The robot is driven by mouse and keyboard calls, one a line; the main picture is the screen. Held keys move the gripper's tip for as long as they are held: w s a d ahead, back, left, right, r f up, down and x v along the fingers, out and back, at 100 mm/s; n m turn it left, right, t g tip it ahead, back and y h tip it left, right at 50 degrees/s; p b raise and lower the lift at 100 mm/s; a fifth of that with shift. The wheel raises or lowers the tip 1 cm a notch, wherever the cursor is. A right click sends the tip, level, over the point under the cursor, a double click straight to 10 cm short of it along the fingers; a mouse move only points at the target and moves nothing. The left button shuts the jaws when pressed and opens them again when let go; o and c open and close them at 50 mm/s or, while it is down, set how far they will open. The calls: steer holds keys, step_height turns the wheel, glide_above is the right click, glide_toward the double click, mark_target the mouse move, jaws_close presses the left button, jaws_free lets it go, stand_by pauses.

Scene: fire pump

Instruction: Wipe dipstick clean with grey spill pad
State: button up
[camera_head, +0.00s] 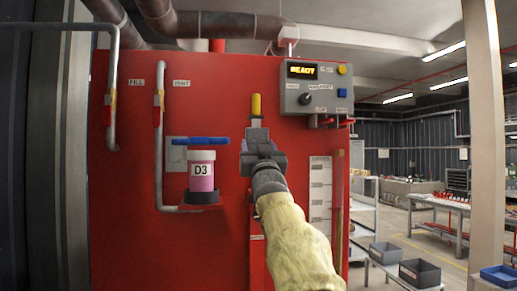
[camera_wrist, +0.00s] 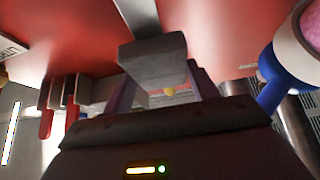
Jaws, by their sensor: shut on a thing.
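My gripper (camera_head: 258,142) is in front of the red pump panel, shut on the dipstick. The dipstick's yellow top (camera_head: 256,105) stands upright just above the fingers. In the wrist view, its grey block (camera_wrist: 152,65) sits between the fingers, and a grey strip (camera_wrist: 138,14) runs on from it along the red surface. I cannot tell how far the strip reaches; the arm hides the lower part in the head view. A light grey square plate (camera_head: 175,152) is on the panel behind the jar; I cannot tell if it is the spill pad.
A control box (camera_head: 317,87) is at upper right, a white level scale (camera_head: 320,193) at right. Pipes (camera_head: 158,140) run at left. Grey bins (camera_head: 419,272) stand farther right.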

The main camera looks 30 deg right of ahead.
steer(key=shift+r, duration=0.5)
steer(key=shift+f, duration=0.1)
steer(key=shift+s, duration=0.2)
steer(key=shift+s+a+b, duration=0.2)
steer(key=shift+s+b, duration=0.25)
steer(key=shift+s, duration=0.1)
steer(key=shift+s+a+b, duration=0.15)
steer(key=shift+s+b, duration=0.4)
steer(key=shift+b, duration=0.05)
steer(key=shift+s+a+b, duration=0.25)
steer(key=shift+s+b, duration=0.2)
steer(key=shift+s, duration=0.35)
steer(key=shift+s+a+b, duration=0.2)
steer(key=shift+s+b, duration=0.3)
steer(key=shift+s, duration=0.25)
steer(key=shift+s+a+b, duration=0.25)
steer(key=shift+s+b, duration=0.2)
steer(key=shift+s, duration=0.35)
